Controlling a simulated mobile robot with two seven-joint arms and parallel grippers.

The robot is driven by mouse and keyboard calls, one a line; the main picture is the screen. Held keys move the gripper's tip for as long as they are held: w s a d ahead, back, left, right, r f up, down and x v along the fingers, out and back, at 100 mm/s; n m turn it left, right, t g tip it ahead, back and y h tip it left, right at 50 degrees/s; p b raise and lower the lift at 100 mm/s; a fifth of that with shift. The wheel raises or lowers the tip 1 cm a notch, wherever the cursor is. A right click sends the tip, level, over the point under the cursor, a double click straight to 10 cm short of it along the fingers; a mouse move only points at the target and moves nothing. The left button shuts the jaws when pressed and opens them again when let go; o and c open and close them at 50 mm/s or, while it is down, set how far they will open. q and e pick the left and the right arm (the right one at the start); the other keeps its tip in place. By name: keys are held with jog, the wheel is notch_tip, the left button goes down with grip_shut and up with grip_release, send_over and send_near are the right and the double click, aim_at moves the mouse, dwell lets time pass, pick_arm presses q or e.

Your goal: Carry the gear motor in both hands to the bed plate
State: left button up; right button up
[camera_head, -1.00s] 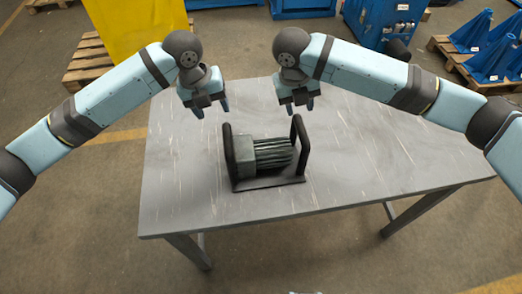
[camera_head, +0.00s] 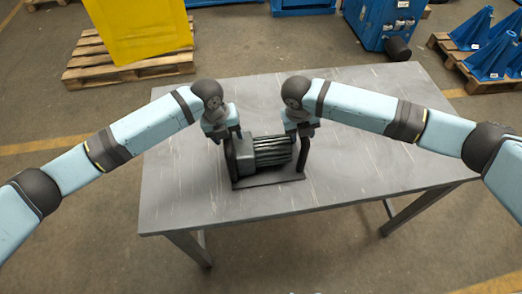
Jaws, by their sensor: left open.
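The gear motor (camera_head: 268,152), dark grey with a ribbed body, sits on a flat base with an upright handle at each end, on the grey table. My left gripper (camera_head: 226,138) is open at the top of the left handle (camera_head: 231,163). My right gripper (camera_head: 302,134) is at the top of the right handle (camera_head: 302,156) and covers it; whether its jaws are open or shut is too small to tell. Contact with the handles cannot be made out. I cannot identify a bed plate in this view.
The table top (camera_head: 370,150) is clear around the motor. Behind it stand a yellow panel (camera_head: 135,30) on a wooden pallet (camera_head: 90,70), a blue machine (camera_head: 380,22) and blue cone-shaped parts (camera_head: 490,55) on another pallet. Open floor lies on both sides.

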pick_arm(q)
jog(key=shift+f, duration=0.35)
pick_arm(e)
jog(key=shift+f, duration=0.35)
pick_arm(q)
jog(key=shift+c, duration=0.2)
pick_arm(e)
jog(key=shift+c, duration=0.2)
pick_arm(q)
jog(key=c, duration=0.7)
pick_arm(e)
grip_shut()
pick_arm(q)
grip_shut()
pick_arm(e)
jog(key=shift+d, duration=0.1)
pick_arm(q)
jog(key=shift+w+r, duration=0.2)
jog(key=shift+r, duration=0.05)
pick_arm(e)
jog(key=shift+w+r, duration=0.2)
